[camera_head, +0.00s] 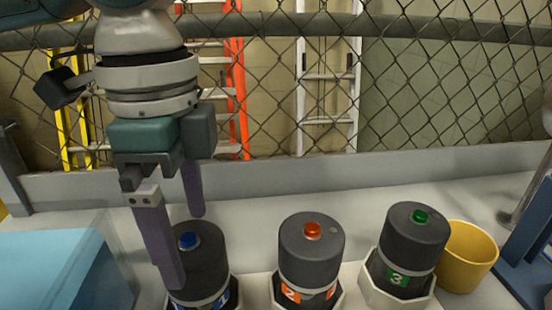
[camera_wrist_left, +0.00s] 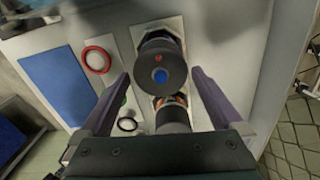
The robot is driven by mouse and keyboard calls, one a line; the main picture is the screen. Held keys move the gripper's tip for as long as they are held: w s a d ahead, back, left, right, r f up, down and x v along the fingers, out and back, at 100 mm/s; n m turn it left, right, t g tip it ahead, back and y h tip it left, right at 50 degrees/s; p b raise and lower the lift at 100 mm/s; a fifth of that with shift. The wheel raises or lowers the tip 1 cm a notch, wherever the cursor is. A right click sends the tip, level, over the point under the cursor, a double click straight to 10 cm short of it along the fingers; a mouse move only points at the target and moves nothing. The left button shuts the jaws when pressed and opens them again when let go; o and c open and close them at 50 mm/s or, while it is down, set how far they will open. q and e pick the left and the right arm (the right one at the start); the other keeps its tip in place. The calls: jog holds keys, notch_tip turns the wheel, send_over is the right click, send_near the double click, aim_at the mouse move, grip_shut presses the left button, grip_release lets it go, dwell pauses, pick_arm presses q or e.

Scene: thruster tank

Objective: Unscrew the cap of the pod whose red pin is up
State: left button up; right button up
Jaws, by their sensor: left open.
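Pod 1 (camera_head: 207,262) has a dark cap with a blue button and sits in a white holder at the left of the row. In the left wrist view, its cap (camera_wrist_left: 176,73) shows a small red spot beside the blue button; I cannot tell its height. Pod 2 (camera_head: 311,260) has an orange button and pod 3 (camera_head: 408,250) a green one; each cap top shows a small grey disc and no red pin. My left gripper (camera_head: 184,246) is open above pod 1, its purple fingers on either side of the cap. My right gripper is not in view.
A yellow cup (camera_head: 469,256) stands right of pod 3, near a blue structure (camera_head: 532,250) at the right edge. A light blue surface (camera_head: 50,270) lies at the left. A red ring (camera_wrist_left: 98,58) lies on the bench. A chain-link fence (camera_head: 440,110) stands behind.

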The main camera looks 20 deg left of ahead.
aim_at(187, 237)
pick_arm(q)
jog(key=shift+f, duration=1.6)
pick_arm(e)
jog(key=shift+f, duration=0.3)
pick_arm(q)
jog(key=shift+c, duration=0.2)
jog(key=c, duration=0.9)
